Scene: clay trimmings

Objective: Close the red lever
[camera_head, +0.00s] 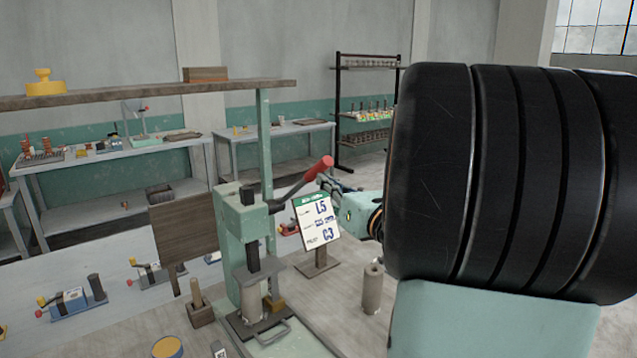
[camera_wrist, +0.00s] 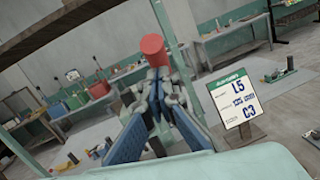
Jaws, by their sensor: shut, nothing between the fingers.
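The red lever (camera_head: 318,168) has a red grip on a dark arm that slants up and right from the green press (camera_head: 240,215). In the wrist view the red grip (camera_wrist: 153,48) stands just beyond my fingertips. My gripper (camera_head: 334,183) is just right of and slightly below the grip in the head view. In the wrist view my gripper (camera_wrist: 157,82) has its fingertips together, with nothing between them. They are very close to the lever; I cannot tell whether they touch it. My large black arm link hides the right side of the head view.
A sign card (camera_head: 318,220) on a wooden stand is right of the press, with a brown cylinder (camera_head: 372,288) beside it. A wooden shelf (camera_head: 150,95) runs above the press. Small clamp devices (camera_head: 72,300) lie on the table at left.

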